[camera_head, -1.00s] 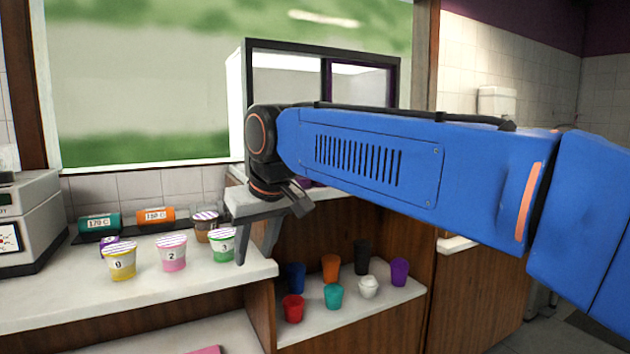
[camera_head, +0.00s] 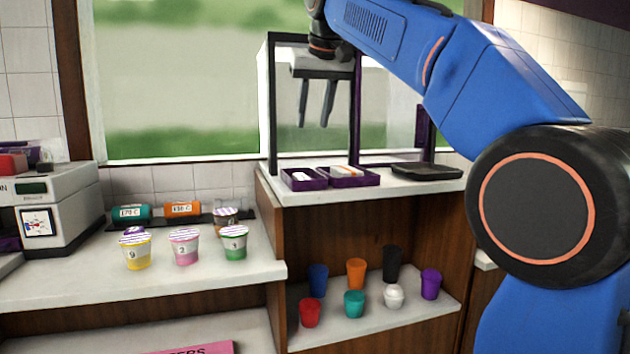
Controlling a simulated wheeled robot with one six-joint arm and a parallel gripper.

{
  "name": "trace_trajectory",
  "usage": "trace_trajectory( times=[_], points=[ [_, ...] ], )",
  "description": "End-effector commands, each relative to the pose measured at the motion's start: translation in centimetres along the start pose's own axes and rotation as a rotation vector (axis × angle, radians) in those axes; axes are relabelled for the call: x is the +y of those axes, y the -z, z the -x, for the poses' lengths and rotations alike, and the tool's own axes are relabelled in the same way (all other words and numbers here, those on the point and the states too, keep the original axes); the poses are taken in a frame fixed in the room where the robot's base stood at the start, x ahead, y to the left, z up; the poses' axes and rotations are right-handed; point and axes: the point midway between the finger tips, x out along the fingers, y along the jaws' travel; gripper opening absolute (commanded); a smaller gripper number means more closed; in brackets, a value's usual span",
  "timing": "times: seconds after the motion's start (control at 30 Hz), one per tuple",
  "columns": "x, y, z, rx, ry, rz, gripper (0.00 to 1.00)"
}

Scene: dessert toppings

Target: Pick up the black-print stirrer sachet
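My gripper (camera_head: 314,123) hangs high in front of the window and the dark-framed case. Its two fingers point down and are apart, with nothing between them. Below it, on the raised counter, are two purple trays. The left tray (camera_head: 305,186) holds a small white item (camera_head: 301,176), and the right tray (camera_head: 355,182) holds white and orange flat items (camera_head: 345,171). These may be sachets, but they are too small for me to read any print, so I cannot tell which is the black-print stirrer sachet.
The dark case frame (camera_head: 354,110) rises around the trays. A dark flat tray (camera_head: 427,171) lies to their right. Lidded cups (camera_head: 185,248) stand on the lower left counter, with a machine (camera_head: 48,205) further left. Several coloured cups (camera_head: 355,303) stand on the shelf below.

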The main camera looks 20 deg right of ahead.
Motion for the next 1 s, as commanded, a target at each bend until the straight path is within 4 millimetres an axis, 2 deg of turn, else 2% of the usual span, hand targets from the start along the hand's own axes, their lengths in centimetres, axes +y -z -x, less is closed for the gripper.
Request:
trace_trajectory(
  times=[0.6,1.0],
  points=[
    [0.0,-0.1,-10.3,-0.002,0.0,0.0,0.36],
    [-0.1,-0.1,-12.7,-0.002,0.0,0.001,0.36]
  ],
)
